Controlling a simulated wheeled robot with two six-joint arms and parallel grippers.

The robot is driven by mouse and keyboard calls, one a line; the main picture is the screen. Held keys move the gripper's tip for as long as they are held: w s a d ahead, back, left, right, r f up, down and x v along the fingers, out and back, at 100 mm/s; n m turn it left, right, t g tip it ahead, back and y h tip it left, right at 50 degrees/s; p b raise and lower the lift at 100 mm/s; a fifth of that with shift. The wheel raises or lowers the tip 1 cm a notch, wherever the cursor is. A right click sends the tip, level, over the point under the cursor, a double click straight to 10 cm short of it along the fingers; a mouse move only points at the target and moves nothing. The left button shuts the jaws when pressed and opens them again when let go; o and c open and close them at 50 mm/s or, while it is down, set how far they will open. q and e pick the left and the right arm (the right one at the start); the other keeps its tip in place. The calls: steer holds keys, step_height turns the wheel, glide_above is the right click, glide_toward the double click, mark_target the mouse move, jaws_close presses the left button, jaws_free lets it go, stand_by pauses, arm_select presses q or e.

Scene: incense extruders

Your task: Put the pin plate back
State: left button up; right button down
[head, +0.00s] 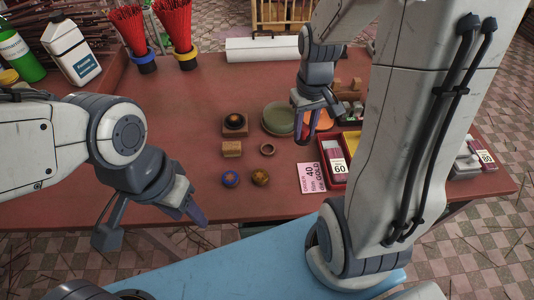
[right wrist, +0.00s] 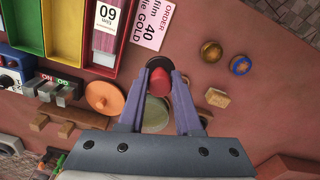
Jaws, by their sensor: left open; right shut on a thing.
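My right gripper (head: 304,133) points down over the table. In the right wrist view its jaws (right wrist: 161,78) are shut on a small red piece (right wrist: 159,81) with a round black disc (right wrist: 159,63) at its far end. I cannot tell for sure whether this is the pin plate. A round green plate (head: 275,118) lies left of this gripper; it also shows between and behind the fingers in the wrist view (right wrist: 155,115). An orange disc (right wrist: 105,97) lies beside the gripper. My left gripper (head: 190,207) is open and empty, near the table's front edge.
A pink order card (head: 312,178) and a red tray (head: 350,177) are at the right. A wooden rack (right wrist: 70,118) and switches (right wrist: 62,88) stand nearby.

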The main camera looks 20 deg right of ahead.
steer(key=shift+s+d+r, duration=0.1)
steer(key=shift+s, duration=0.1)
steer(key=w+a+f, duration=0.2)
steer(key=w+f, duration=0.1)
steer(key=w+a+f+p, duration=0.1)
steer(key=w+a+f, duration=0.1)
steer(key=w+f, duration=0.1)
steer(key=w+a+f+p, duration=0.1)
steer(key=w+a+f, duration=0.1)
steer(key=w+f, duration=0.1)
steer(key=shift+w+a+f, duration=0.1)
steer(key=shift+a+f, duration=0.05)
steer(key=shift+f, duration=0.7)
steer(key=shift+f, duration=0.6)
steer(key=c, duration=0.6)
jaws_free()
